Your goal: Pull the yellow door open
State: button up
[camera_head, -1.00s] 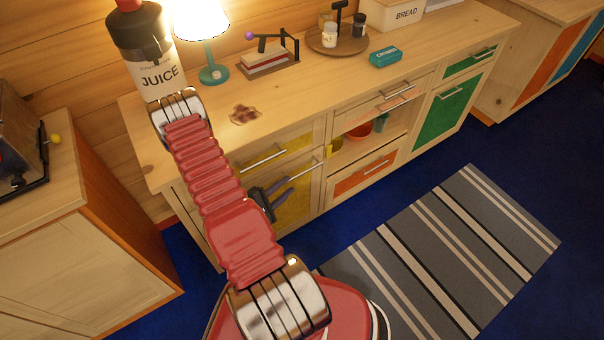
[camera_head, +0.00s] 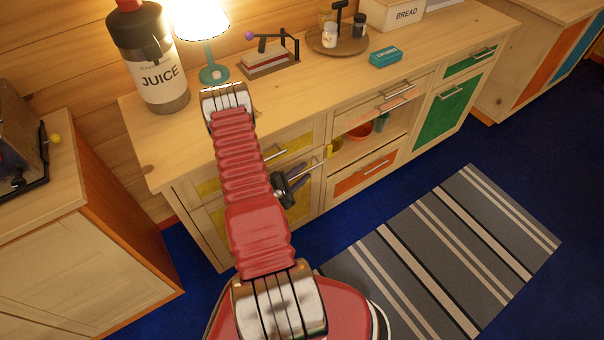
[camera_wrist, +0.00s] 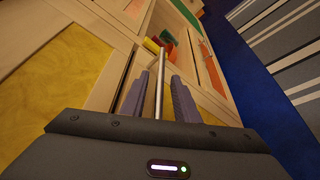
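The yellow door (camera_head: 306,195) is the lower yellow panel at the left of the wooden cabinet, below a yellow drawer front. It looks closed, and my arm hides much of it. Its silver bar handle (camera_head: 313,166) runs along the door's upper part. My gripper (camera_head: 299,177) is at this handle. In the wrist view, the handle (camera_wrist: 160,75) passes between the two grey fingers of my gripper (camera_wrist: 158,82). A gap shows on each side of the bar, so the fingers look open around it.
A juice bottle (camera_head: 155,65) and a lit lamp (camera_head: 212,52) stand on the counter beside my arm. An open shelf with a red bowl (camera_head: 362,131) and an orange drawer (camera_head: 362,175) lie right of the door. A striped rug (camera_head: 450,255) covers the floor in front.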

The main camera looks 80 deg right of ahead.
grip_shut()
dwell(0.3)
dwell(0.4)
